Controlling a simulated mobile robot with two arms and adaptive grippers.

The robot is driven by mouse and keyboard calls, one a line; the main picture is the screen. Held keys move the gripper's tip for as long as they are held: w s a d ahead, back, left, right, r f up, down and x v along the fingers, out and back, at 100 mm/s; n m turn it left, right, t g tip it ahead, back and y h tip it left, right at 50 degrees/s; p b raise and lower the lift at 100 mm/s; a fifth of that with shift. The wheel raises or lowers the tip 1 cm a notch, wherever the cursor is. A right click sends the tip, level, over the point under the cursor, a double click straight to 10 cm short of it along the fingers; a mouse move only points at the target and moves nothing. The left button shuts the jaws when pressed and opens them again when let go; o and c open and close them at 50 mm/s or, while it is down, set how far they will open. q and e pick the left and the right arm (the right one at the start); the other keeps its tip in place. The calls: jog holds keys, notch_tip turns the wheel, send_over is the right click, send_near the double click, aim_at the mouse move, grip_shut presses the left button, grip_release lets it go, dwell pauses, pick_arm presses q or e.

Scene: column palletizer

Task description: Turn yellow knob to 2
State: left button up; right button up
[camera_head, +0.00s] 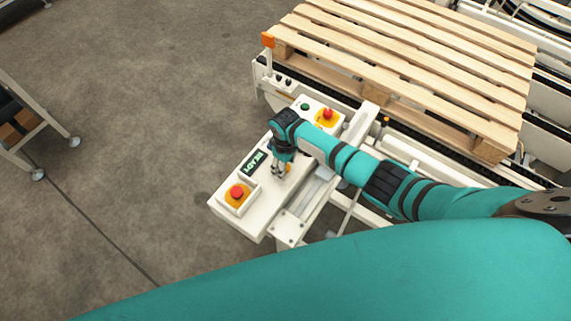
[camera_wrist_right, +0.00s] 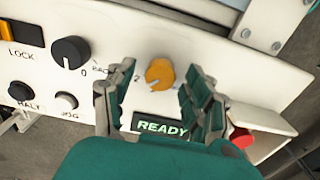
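The yellow knob (camera_wrist_right: 159,73) sits on the white control panel (camera_wrist_right: 215,45), above the READY display (camera_wrist_right: 162,126) in the right wrist view. A pale mark on the knob points to the lower left, roughly toward a printed 2. My right gripper (camera_wrist_right: 160,88) is open, with one finger on each side of the knob and a visible gap on both sides. In the head view, my right gripper (camera_head: 279,173) points down at the panel and the knob (camera_head: 288,168) shows just beside it. My left gripper is out of view.
A black knob (camera_wrist_right: 70,52) and small buttons are left of the yellow knob in the wrist view. Red emergency buttons sit at the panel's near end (camera_head: 237,193) and far end (camera_head: 327,114). A wooden pallet (camera_head: 400,60) lies behind. Open floor is left.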

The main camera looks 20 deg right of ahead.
notch_tip(320, 180, up, 12)
dwell(0.6)
dwell(0.5)
